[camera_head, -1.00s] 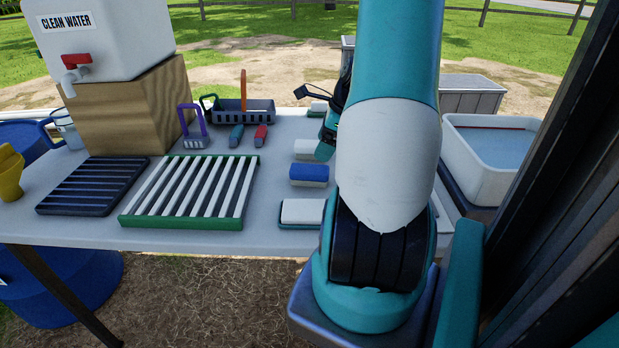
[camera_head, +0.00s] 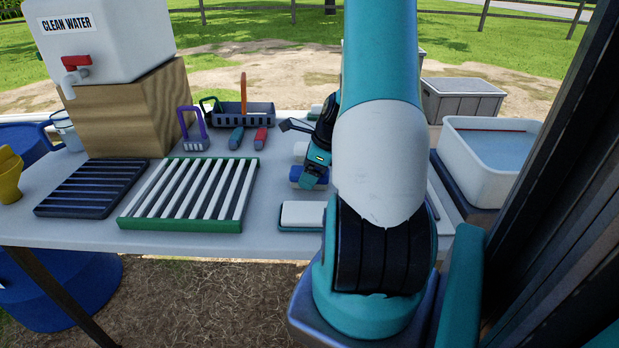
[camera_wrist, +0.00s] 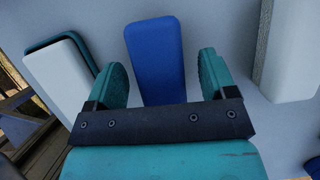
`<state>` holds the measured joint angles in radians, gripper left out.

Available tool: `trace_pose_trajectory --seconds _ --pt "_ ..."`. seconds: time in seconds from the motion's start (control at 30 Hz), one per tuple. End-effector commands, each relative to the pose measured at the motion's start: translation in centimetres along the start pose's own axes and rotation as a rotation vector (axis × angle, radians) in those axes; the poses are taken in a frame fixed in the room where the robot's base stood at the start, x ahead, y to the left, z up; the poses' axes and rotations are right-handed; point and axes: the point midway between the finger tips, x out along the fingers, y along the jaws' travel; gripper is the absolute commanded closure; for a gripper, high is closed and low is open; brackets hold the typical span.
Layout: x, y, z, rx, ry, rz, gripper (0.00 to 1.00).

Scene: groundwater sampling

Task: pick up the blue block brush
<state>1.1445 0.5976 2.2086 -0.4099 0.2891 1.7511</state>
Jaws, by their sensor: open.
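The blue block brush (camera_wrist: 155,55) lies on the table in the wrist view, between and just beyond my two fingertips. In the head view the blue block brush (camera_head: 297,175) is mostly hidden behind my gripper. My gripper (camera_wrist: 163,75) is open and empty, with one finger to each side of the brush's near end. In the head view my gripper (camera_head: 312,172) is above the brush; I cannot tell how high.
A white block on a green base (camera_head: 302,214) lies near the table's front edge. Another white block (camera_wrist: 292,50) is right of the brush in the wrist view. A green rack with white slats (camera_head: 190,192) is to the left. A white water basin (camera_head: 465,180) is at right.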

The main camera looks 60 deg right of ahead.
Motion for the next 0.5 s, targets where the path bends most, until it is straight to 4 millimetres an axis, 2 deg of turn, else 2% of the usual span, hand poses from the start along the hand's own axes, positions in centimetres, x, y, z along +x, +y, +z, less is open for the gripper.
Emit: trace_pose_trajectory --seconds 0.5 --pt "0.42 -0.01 -0.19 0.0 0.0 0.0 0.22"
